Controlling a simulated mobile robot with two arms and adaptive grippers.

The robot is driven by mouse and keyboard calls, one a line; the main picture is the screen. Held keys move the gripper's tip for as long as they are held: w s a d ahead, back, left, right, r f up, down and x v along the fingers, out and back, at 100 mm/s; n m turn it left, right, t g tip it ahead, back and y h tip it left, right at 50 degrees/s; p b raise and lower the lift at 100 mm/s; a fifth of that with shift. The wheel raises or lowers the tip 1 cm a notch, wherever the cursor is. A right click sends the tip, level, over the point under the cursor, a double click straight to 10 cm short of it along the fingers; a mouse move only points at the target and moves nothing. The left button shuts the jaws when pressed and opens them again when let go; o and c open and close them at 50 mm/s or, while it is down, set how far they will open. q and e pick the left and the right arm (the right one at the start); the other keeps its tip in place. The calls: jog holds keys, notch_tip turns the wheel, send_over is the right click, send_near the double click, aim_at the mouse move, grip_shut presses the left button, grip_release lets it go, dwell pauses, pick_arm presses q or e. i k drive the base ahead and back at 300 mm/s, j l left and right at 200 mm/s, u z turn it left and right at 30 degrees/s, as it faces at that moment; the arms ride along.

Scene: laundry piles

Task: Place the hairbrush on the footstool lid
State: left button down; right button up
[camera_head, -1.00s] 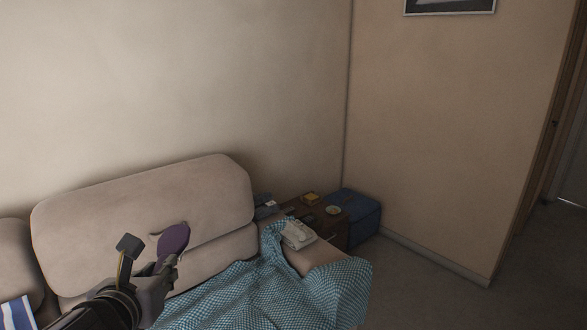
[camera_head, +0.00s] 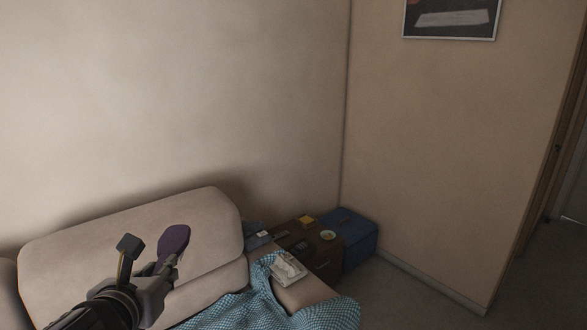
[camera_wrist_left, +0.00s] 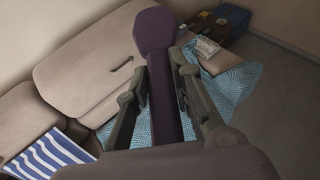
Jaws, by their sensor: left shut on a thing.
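My left gripper (camera_head: 158,275) is shut on a purple hairbrush (camera_head: 173,241) and holds it up in front of the beige sofa. In the left wrist view the hairbrush (camera_wrist_left: 153,28) points away from me, its handle between the fingers of the gripper (camera_wrist_left: 160,65). A blue box-shaped piece (camera_head: 354,232), which looks like the footstool, stands in the room corner beyond the sofa. Its top looks mostly bare, with a small dark mark on it. The hairbrush is well apart from it. My right gripper is not in view.
A brown side table (camera_head: 326,256) with several small items stands between the sofa (camera_head: 90,250) and the blue box. A teal patterned blanket (camera_head: 235,312) and a pale book-like item (camera_head: 288,268) lie on the sofa's arm end. Open floor (camera_head: 400,295) lies to the right.

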aim_at(351, 236)
jog(key=i+l, duration=0.25)
jog(key=l, duration=0.2)
jog(key=i+l+u, duration=0.1)
jog(key=i+l, duration=0.15)
jog(key=l, duration=0.25)
jog(key=i+l, duration=0.25)
jog(key=l, duration=0.2)
jog(key=i+l, duration=0.25)
jog(key=l, duration=0.25)
jog(key=i+l+u, duration=0.1)
jog(key=i+l, duration=0.15)
jog(key=l, duration=0.25)
jog(key=i+l, duration=0.25)
jog(key=l, duration=0.25)
jog(key=i+l, duration=0.2)
jog(key=l, duration=0.3)
jog(key=i+l+u, duration=0.1)
jog(key=i+l, duration=0.15)
jog(key=l, duration=0.25)
jog(key=i+l, duration=0.5)
jog(key=i+l+u, duration=0.15)
jog(key=i+l, duration=0.35)
jog(key=l, duration=0.15)
jog(key=i+l+u, duration=0.1)
jog(key=i, duration=1)
